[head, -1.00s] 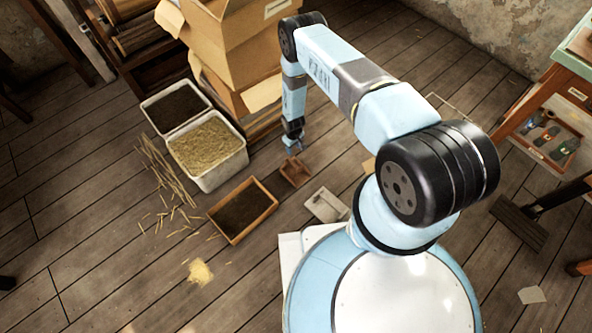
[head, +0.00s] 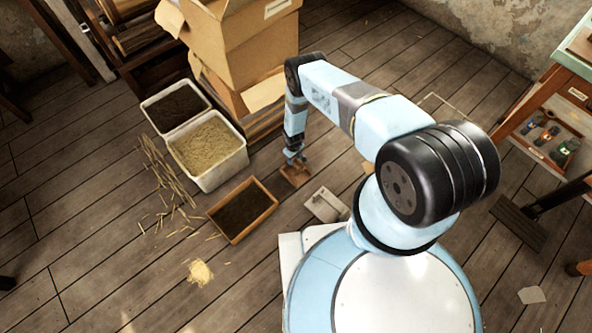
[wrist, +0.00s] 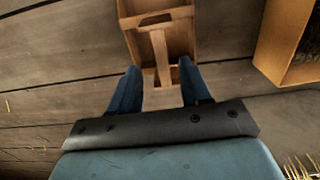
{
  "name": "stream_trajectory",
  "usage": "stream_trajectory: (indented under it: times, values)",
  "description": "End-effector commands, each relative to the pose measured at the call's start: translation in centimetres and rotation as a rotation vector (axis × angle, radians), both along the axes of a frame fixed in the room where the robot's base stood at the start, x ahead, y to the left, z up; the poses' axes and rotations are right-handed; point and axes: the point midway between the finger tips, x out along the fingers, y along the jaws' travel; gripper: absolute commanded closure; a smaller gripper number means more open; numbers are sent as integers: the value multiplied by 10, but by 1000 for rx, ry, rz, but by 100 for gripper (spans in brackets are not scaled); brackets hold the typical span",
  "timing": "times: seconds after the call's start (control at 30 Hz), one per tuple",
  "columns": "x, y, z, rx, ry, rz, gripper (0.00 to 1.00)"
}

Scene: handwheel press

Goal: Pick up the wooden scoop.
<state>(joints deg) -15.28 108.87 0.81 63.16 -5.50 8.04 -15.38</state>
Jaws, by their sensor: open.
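The wooden scoop (head: 295,175) lies on the floorboards, right of the soil-filled wooden tray. In the wrist view, its box-like brown body (wrist: 180,14) is at the top, and a paler straight handle (wrist: 160,58) points down toward my gripper. My gripper (head: 293,159) is just above the scoop in the head view and partly covers it. In the wrist view, the two blue fingers of my gripper (wrist: 158,74) are spread apart, with the handle's end lined up between them. I cannot tell how far above the handle they are.
The wooden tray of dark soil (head: 213,219) is left of the scoop; its edge shows in the wrist view (wrist: 272,45). White bins (head: 222,181) and cardboard boxes (head: 228,45) stand behind. Straw litters the floor at left.

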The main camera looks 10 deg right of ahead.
Motion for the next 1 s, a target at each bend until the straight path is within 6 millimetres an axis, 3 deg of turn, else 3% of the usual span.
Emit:
stream_trajectory:
  times: [0.3, 0.67, 1.0]
  values:
    - [-3, 0, -33, 0, 0, 0, 53]
    - [-2, 0, -37, 1, -1, 0, 53]
    - [-2, 0, -37, 1, -1, 1, 85]
